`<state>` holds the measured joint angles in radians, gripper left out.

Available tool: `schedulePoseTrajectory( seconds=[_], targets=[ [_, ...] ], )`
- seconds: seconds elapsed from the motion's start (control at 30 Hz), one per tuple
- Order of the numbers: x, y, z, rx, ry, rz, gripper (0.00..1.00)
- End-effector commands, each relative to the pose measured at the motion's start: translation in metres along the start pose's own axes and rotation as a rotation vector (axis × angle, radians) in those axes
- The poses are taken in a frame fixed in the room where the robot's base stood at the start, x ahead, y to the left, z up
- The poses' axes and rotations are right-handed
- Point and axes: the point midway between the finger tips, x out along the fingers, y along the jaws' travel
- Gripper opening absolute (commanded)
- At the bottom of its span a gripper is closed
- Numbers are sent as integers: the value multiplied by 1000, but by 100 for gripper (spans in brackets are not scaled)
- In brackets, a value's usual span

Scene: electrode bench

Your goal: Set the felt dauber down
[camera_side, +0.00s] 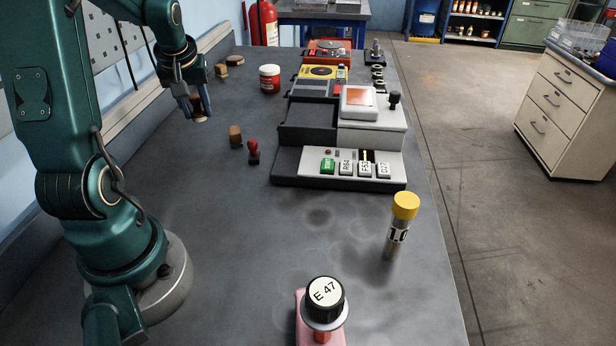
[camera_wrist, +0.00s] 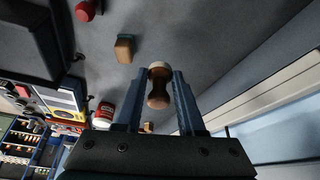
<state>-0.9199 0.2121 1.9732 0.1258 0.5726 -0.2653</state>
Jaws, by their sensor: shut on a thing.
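The felt dauber (camera_wrist: 159,88) has a brown wooden waisted handle and a pale felt end. In the wrist view it sits between the two blue fingers of my gripper (camera_wrist: 157,80), which is shut on it. In the side view my gripper (camera_side: 198,112) points down at the left, with the dauber (camera_side: 200,109) between its fingers and partly hidden by them. The dauber appears to be above the grey bench top (camera_side: 225,215); I cannot tell how high.
A wooden block (camera_side: 235,134) and a red-knobbed stamp (camera_side: 253,150) stand nearby. Behind are small brown pieces (camera_side: 221,71) and a red jar (camera_side: 270,79). A keyed meter (camera_side: 300,158) is to the right. A yellow-capped vial (camera_side: 404,215) and black-capped electrode (camera_side: 324,297) stand in front. Bench left-centre is clear.

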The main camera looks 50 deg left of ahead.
Motion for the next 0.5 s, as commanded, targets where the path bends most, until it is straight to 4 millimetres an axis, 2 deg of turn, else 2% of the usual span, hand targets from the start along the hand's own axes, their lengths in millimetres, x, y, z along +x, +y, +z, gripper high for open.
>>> schedulePoseTrajectory(
  seconds=[0.5],
  targets=[
    [-3, -5, 47, -513, 0, -214, 0]
  ],
)
